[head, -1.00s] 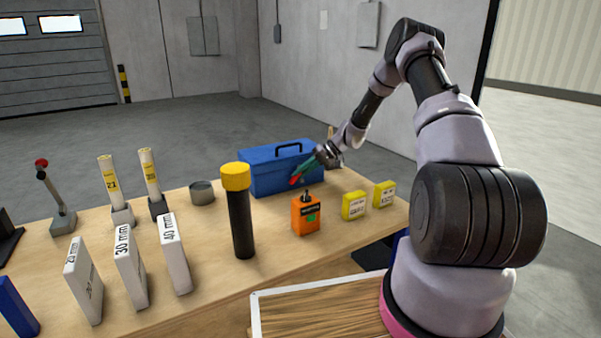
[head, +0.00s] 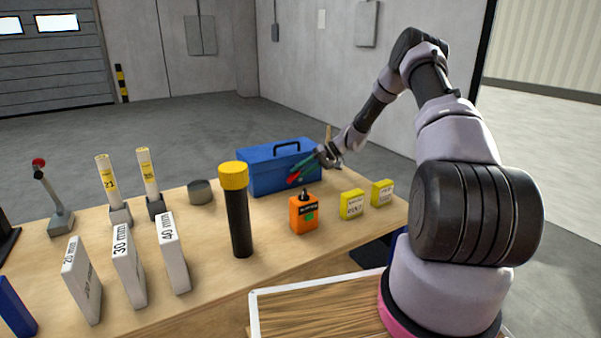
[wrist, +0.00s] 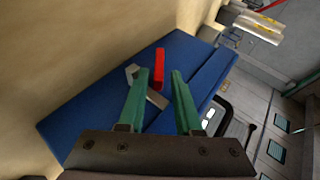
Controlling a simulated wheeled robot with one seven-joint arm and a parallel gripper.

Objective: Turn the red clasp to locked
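The blue toolbox (head: 262,180) stands on the workbench with its lid down and a dark handle on top. The red clasp (wrist: 160,62) is a short red bar on its blue face, with a grey metal piece (wrist: 155,98) beside it; red also shows in the head view (head: 293,179). My gripper (wrist: 160,74) has green fingers spread apart. In the wrist view the clasp appears between and just beyond the fingertips, with gaps on both sides. I cannot tell its exact depth from the fingers. In the head view my gripper (head: 301,172) is at the toolbox's front right.
An orange box (head: 304,214) and two yellow blocks (head: 352,204) stand in front and right of the toolbox. A black tube with a yellow cap (head: 239,215) stands left of them. White size blocks (head: 128,265) and a lever (head: 60,205) are further left.

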